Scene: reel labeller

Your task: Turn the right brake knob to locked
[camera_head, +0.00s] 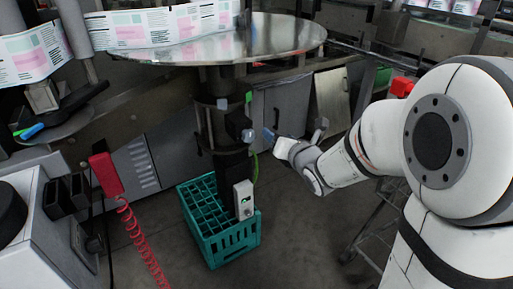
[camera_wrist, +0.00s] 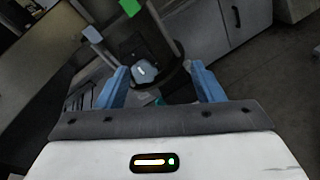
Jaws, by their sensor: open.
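The brake knob (camera_head: 247,135) is a small pale blue-grey knob on a dark block, on the column under the round metal table. In the wrist view the knob (camera_wrist: 144,73) shows a short white mark on its face and sits ahead of the fingers, left of the middle of the gap. My gripper (camera_head: 271,134) is open and empty, a short way right of the knob in the head view. Its two blue fingers (camera_wrist: 160,72) point toward the knob without visibly touching it. Whether the knob stands at locked cannot be read.
A green tab (camera_wrist: 130,7) is above the knob. The round metal table (camera_head: 270,40) overhangs the column. A teal crate (camera_head: 232,245) stands on the floor below, with a grey switch box (camera_head: 243,199) above its edge. A red handset (camera_head: 105,175) hangs at left.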

